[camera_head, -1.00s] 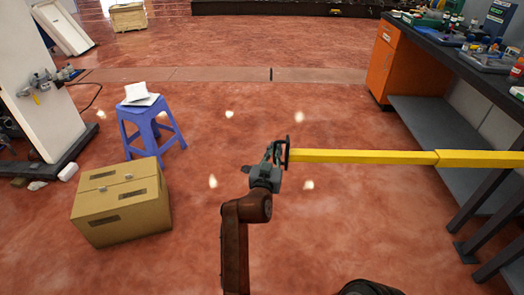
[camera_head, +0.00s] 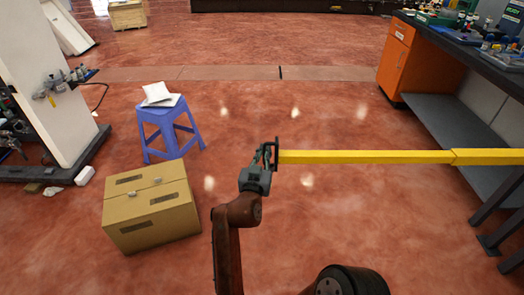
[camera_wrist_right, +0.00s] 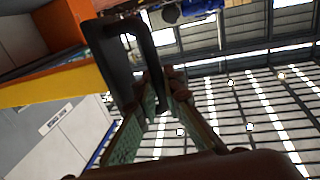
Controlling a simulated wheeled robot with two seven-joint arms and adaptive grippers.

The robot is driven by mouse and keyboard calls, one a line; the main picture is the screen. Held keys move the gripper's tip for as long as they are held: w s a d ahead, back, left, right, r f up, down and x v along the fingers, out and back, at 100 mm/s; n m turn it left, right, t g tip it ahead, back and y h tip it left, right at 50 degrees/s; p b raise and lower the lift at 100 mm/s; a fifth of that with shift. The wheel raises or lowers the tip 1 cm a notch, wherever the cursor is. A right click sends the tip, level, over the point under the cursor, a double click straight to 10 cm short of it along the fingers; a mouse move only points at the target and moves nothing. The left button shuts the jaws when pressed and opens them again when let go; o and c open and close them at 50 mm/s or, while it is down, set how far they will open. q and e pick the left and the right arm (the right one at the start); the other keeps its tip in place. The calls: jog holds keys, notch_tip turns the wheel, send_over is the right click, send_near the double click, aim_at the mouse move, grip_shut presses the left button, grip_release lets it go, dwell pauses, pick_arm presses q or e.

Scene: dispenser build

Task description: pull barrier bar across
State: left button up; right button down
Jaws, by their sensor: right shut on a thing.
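The yellow barrier bar (camera_head: 360,157) runs level from the right edge to mid-picture in the head view. It has a thinner left section and a thicker right section, with a step between them. A dark loop handle (camera_head: 276,154) is at its left end. My right gripper (camera_head: 268,157) is shut on this handle. In the right wrist view, the fingers (camera_wrist_right: 158,98) are at the dark handle (camera_wrist_right: 122,60), with the yellow bar (camera_wrist_right: 50,86) to the left. My left gripper is not in view.
A cardboard box (camera_head: 150,212) and a blue stool (camera_head: 170,125) with papers stand on the left. A white panel (camera_head: 55,110) with a small mounted device stands at the far left. A dark workbench with an orange cabinet (camera_head: 408,58) is on the right. The middle floor is clear.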

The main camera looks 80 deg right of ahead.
jog(key=shift+r, duration=0.2)
jog(key=c, duration=2.3)
grip_release()
jog(key=shift+s, duration=0.1)
jog(key=shift+c, duration=0.2)
jog(key=shift+f, duration=0.1)
jog(key=shift+a, duration=3.75)
